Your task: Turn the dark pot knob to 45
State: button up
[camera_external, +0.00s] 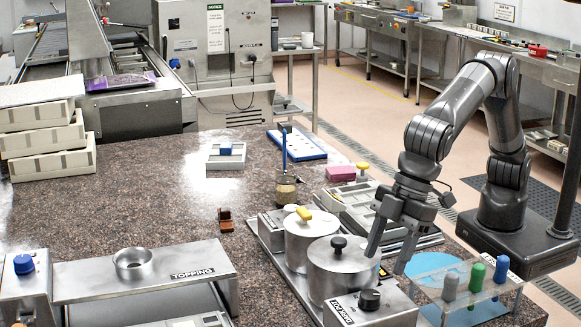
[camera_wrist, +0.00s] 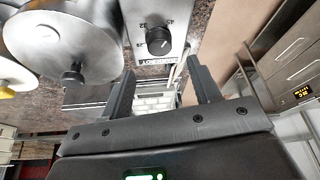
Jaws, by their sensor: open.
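The dark pot knob (camera_external: 370,299) is a black round dial on top of a steel control box (camera_external: 397,312) at the front right of the granite counter. The box carries a label reading DARK POT. The wrist view shows the knob (camera_wrist: 157,42) with small printed numbers beside it, one looking like 45; I cannot tell surely which number its mark faces. The lidded dark pot (camera_external: 340,272) stands just behind the box. My gripper (camera_external: 389,258) is open and empty, above and behind the knob, fingers pointing down. In the wrist view the knob lies beyond the open fingers (camera_wrist: 160,72), apart from them.
A second pot (camera_external: 305,240) with a yellow lid handle stands behind the dark pot. A clear rack (camera_external: 470,290) with coloured-handled tools is close to the right. A steel stand marked TOPPING (camera_external: 140,272) is at left. The counter's middle is mostly clear.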

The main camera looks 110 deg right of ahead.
jog(key=shift+v, duration=1.8)
jog(key=s+d+r+m, duration=0.1)
jog(key=s+d+r, duration=0.5)
jog(key=d, duration=0.5)
jog(key=s+d+r, duration=0.3)
jog(key=s+d, duration=0.6)
jog(key=d, duration=0.3)
jog(key=s+d+f, duration=0.2)
jog(key=s+d, duration=0.2)
jog(key=s, duration=0.4)
jog(key=s+d+f+m, duration=0.1)
jog(key=s+d+f, duration=0.2)
jog(key=s+d, duration=0.2)
jog(key=s+d+f+t+h, duration=0.1)
jog(key=s+d+f, duration=0.2)
jog(key=s, duration=0.9)
jog(key=shift+d+f+m, duration=0.2)
jog(key=shift+d+m, duration=0.2)
jog(key=shift+d, duration=0.55)
